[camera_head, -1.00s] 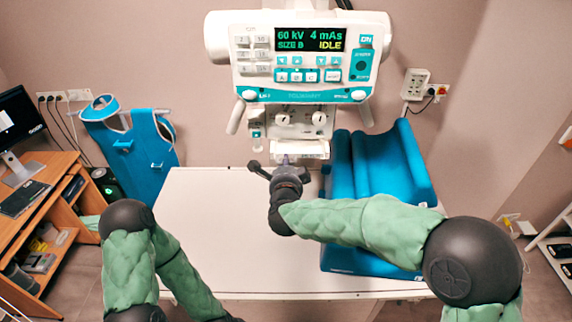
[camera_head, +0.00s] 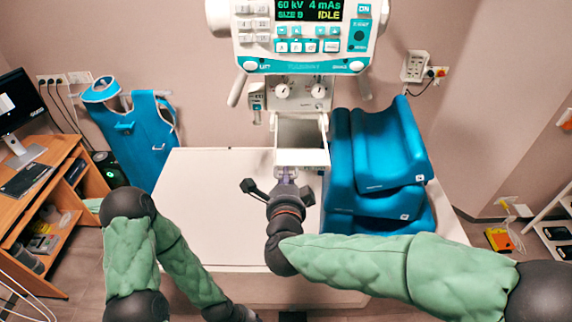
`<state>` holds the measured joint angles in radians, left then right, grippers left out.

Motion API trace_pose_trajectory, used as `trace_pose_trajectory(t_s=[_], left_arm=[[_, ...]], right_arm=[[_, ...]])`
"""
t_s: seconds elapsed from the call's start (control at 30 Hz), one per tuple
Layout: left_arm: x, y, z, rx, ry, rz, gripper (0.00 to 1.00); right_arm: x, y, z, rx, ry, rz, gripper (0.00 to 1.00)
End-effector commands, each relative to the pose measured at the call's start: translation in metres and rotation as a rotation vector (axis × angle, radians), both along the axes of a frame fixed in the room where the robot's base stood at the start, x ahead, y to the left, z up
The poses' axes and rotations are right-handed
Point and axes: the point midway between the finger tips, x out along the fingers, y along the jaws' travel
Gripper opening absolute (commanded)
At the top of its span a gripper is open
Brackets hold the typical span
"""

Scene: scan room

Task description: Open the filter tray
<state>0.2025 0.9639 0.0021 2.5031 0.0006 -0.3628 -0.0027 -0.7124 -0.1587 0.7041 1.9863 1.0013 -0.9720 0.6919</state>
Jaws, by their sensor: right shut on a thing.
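The filter tray (camera_head: 302,157) is a white drawer under the X-ray head (camera_head: 302,40). It is drawn out toward me, and its open inside shows behind its front panel. My right gripper (camera_head: 285,178) is at the lower left of the tray's front and is shut on the tray's handle, which the fingers mostly hide.
A white table (camera_head: 205,200) lies below the tray, its left half clear. Blue foam cushions (camera_head: 385,150) are stacked on its right side. A wooden desk (camera_head: 75,160) stands at the left, and a blue apron (camera_head: 130,130) hangs near the wall.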

Motion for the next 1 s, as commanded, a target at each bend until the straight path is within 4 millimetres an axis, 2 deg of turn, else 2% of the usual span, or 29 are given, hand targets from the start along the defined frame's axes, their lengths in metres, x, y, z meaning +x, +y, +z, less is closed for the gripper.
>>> trace_pose_trajectory(t_s=[0.17,0.5,0.53,0.6,0.63,1.0], left_arm=[[-0.0004,0.0,-0.0001,0.0,0.001,0.0,0.4],[-0.0002,0.0,-0.0001,0.0,0.0,0.0,0.4],[-0.0002,0.0,-0.0001,0.0,0.0,0.0,0.4],[-0.0002,0.0,-0.0001,0.0,0.001,0.0,0.4],[-0.0002,0.0,-0.0001,0.0,0.001,0.0,0.4],[-0.0002,0.0,-0.0001,0.0,0.0,0.0,0.4]], right_arm=[[-0.013,0.0007,-0.001,-0.002,0.002,0.002,0.0],[-0.0141,0.0004,-0.0013,-0.002,0.002,0.001,0.0],[-0.0141,0.0004,-0.0013,-0.002,0.002,0.001,0.18],[-0.0141,0.0003,-0.0012,-0.002,0.002,0.001,0.38],[-0.014,0.0003,-0.0011,-0.002,0.002,0.001,0.41],[-0.015,0.0003,0.0007,0.0,-0.001,0.001,0.41]])
